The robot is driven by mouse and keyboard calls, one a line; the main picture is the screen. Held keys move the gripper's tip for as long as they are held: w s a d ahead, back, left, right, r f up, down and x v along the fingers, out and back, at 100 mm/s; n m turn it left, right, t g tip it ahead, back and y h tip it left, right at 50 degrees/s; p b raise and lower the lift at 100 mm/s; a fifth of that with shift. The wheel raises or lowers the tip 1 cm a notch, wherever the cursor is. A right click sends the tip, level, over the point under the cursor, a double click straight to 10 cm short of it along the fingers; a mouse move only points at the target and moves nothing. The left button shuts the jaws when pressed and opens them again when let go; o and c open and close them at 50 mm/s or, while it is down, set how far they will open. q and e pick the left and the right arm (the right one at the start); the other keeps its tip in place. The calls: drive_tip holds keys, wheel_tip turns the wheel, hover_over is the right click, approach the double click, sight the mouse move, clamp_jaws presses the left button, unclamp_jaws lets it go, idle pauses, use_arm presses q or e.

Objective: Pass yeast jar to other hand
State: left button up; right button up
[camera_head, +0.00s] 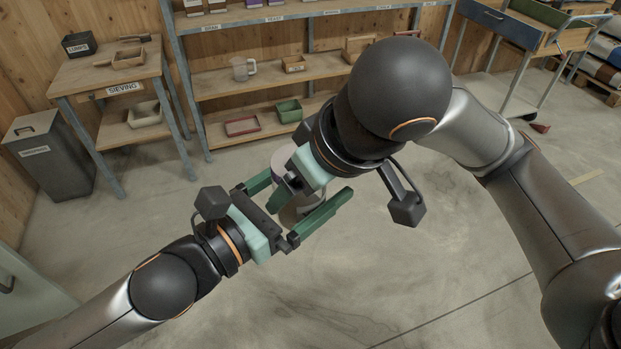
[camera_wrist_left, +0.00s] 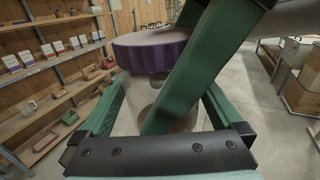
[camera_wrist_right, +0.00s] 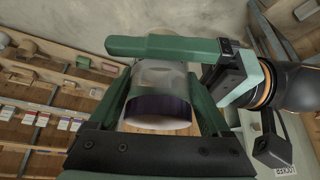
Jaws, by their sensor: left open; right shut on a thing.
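The yeast jar (camera_wrist_left: 150,52) has a broad purple-rimmed lid and a clear body. In the head view the jar (camera_head: 283,160) is partly hidden behind both grippers. My right gripper (camera_head: 287,190) is shut on the jar. In the right wrist view the jar (camera_wrist_right: 160,98) sits between the right fingers. My left gripper (camera_head: 309,187) is open, its green fingers spread on either side of the jar's lower body. In the left wrist view a green right finger (camera_wrist_left: 200,70) crosses in front of the jar. I cannot tell whether the left fingers touch the jar.
A shelf rack (camera_head: 222,88) with a clear jug (camera_head: 243,69) and trays stands behind. A sieving table (camera_head: 105,74) and a grey bin (camera_head: 50,155) are at the left. A blue cart (camera_head: 510,28) is at the back right. The floor in front is clear.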

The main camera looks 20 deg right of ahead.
use_arm(q)
drive_tip(key=shift+w, duration=0.15)
drive_tip(key=c, duration=1.2)
drive_tip(key=shift+c, duration=0.2)
use_arm(e)
drive_tip(key=o, duration=1.2)
drive_tip(key=shift+o, duration=0.2)
